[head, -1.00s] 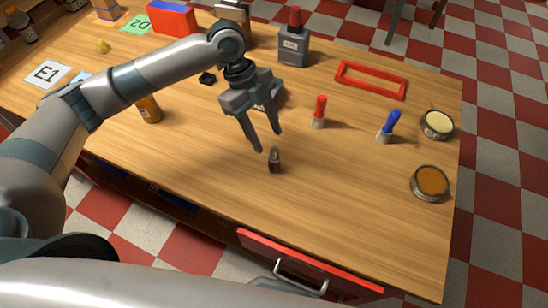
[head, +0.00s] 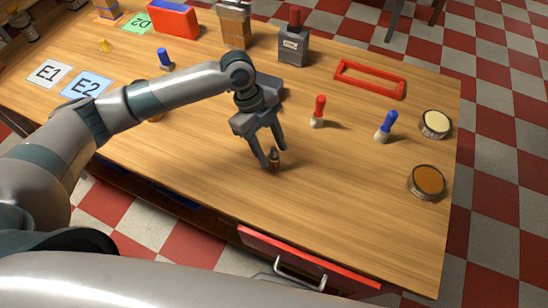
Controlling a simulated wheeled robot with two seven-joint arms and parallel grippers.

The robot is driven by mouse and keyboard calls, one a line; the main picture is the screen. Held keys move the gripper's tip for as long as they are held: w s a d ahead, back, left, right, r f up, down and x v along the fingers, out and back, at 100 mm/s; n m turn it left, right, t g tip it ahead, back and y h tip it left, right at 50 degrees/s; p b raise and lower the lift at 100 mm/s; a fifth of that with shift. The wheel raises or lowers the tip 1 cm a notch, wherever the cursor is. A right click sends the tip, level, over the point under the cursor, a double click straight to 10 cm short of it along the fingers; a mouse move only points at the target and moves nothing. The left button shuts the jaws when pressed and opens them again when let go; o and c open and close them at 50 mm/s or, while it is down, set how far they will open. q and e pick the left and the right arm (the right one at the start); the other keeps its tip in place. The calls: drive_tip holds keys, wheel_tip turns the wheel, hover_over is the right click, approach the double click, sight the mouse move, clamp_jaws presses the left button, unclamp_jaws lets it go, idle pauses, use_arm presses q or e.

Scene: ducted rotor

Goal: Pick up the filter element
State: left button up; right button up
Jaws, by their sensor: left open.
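A small dark cylinder with a brownish side, apparently the filter element (head: 274,161), stands upright on the wooden table near its front middle. My left gripper (head: 275,157) is open and points down at it. Its two fingers are on either side of the small cylinder, with the tips low, close to the tabletop. I cannot tell whether a finger touches it. My right gripper is not in view.
A red-handled tool (head: 318,112) and a blue-handled tool (head: 386,128) stand to the right. The front right tabletop is clear. A red drawer (head: 308,258) is below the front edge.

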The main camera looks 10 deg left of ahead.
sight(274, 160)
use_arm(q)
drive_tip(key=p+x, duration=0.1)
drive_tip(key=x, duration=0.2)
drive_tip(key=shift+s+a, duration=0.1)
drive_tip(key=shift+a, duration=0.05)
drive_tip(key=shift+f, duration=0.45)
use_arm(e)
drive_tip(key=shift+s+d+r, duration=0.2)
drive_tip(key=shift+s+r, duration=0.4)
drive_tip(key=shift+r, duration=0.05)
use_arm(q)
drive_tip(key=c, duration=1.1)
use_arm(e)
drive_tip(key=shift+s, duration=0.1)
